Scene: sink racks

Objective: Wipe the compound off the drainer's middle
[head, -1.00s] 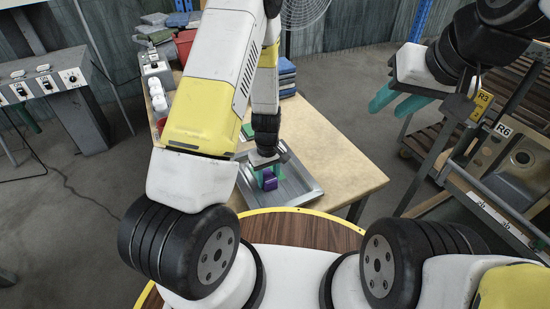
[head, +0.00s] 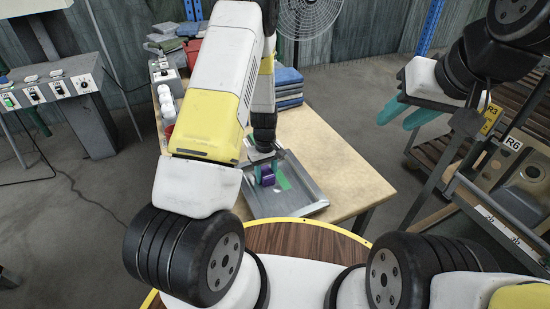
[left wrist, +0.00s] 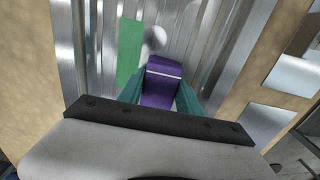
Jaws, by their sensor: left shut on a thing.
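The metal drainer (head: 312,199) is a shallow ribbed tray on the table's near end. It fills much of the left wrist view (left wrist: 222,50). My left gripper (head: 266,173) is over it, shut on a purple block (left wrist: 160,85) with a pale line across it. The block also shows in the head view (head: 267,181). A pale round spot (left wrist: 155,38), possibly the compound, lies on the drainer just beyond the block. A flat green strip (left wrist: 130,50) lies beside the spot. I cannot tell whether the block touches the drainer. My right gripper (head: 408,114) is open and empty, away from the table.
The wooden table (head: 340,163) is bare right of the drainer. Folded blue cloths (head: 287,88) are stacked behind it, and white bottles (head: 164,100) stand at its left edge. A rack with a sink (head: 525,185) is at the right. A fan (head: 308,15) stands behind.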

